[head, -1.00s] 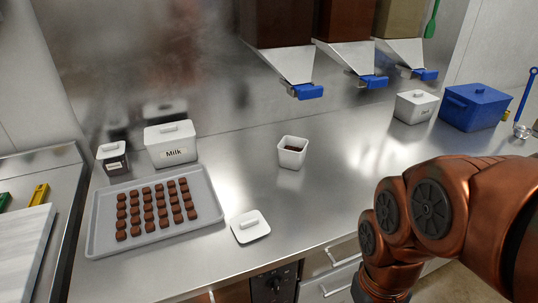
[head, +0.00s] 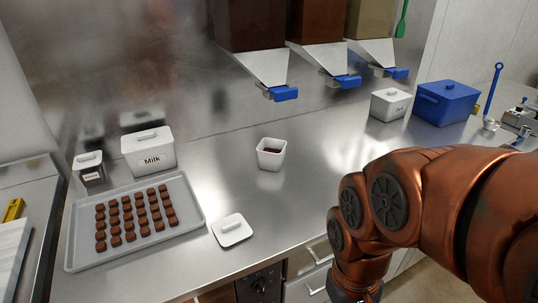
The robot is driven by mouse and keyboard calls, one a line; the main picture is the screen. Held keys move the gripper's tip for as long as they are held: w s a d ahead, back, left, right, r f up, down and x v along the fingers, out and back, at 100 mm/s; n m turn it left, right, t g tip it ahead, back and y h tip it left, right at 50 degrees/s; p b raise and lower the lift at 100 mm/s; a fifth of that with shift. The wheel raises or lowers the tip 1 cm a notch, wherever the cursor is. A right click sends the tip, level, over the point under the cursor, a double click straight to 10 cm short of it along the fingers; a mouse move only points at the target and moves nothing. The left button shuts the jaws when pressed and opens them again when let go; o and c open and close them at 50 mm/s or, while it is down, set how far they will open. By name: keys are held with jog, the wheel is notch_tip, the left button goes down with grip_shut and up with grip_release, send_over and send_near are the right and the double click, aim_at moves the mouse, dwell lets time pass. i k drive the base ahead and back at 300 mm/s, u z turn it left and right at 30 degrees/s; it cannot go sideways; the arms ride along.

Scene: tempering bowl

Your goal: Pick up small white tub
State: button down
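A small white tub (head: 271,155) stands upright and open on the steel counter, with something dark brown inside. A white square lid (head: 231,230) with a handle lies flat on the counter in front of it, to the left. My copper-coloured arm comes in from the right, low in the picture, apart from the tub. My gripper is not in view.
A grey tray (head: 190,228) of chocolates lies at left, with a lidded Milk tub (head: 148,151) and a small lidded container (head: 89,168) behind. Dispensers with blue handles (head: 281,93) hang above. A white lidded tub (head: 390,104) and blue box (head: 445,102) stand back right.

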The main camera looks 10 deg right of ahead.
aim_at(271, 151)
jog(key=u, duration=2.8)
jog(key=k, duration=0.95)
jog(key=z, duration=1.55)
jog(key=i, duration=0.5)
